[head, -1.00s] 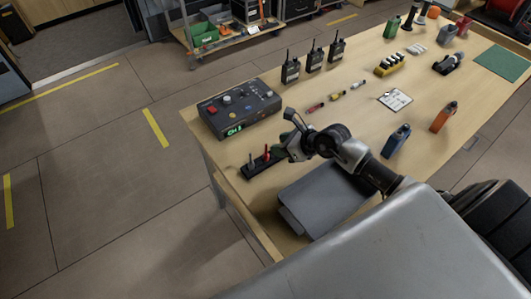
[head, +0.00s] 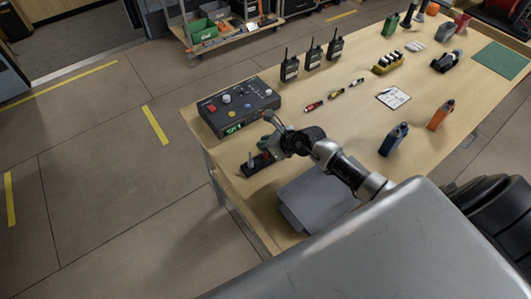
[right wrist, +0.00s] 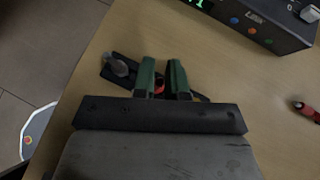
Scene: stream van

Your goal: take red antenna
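The red antenna (head: 266,155) stands in a dark holder (head: 254,167) at the near left corner of the table. A grey antenna (head: 250,160) stands beside it, and it also shows in the right wrist view (right wrist: 119,67). My right gripper (head: 268,143) is at the red antenna. In the right wrist view its two green fingers (right wrist: 161,75) are close together, with the red antenna (right wrist: 159,83) between them and mostly hidden. The narrow gap looks filled by the red part. My left gripper is not in view.
A control box (head: 238,107) with coloured buttons lies just behind the holder. A grey tray-like box (head: 310,199) is to the right, under my right arm.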

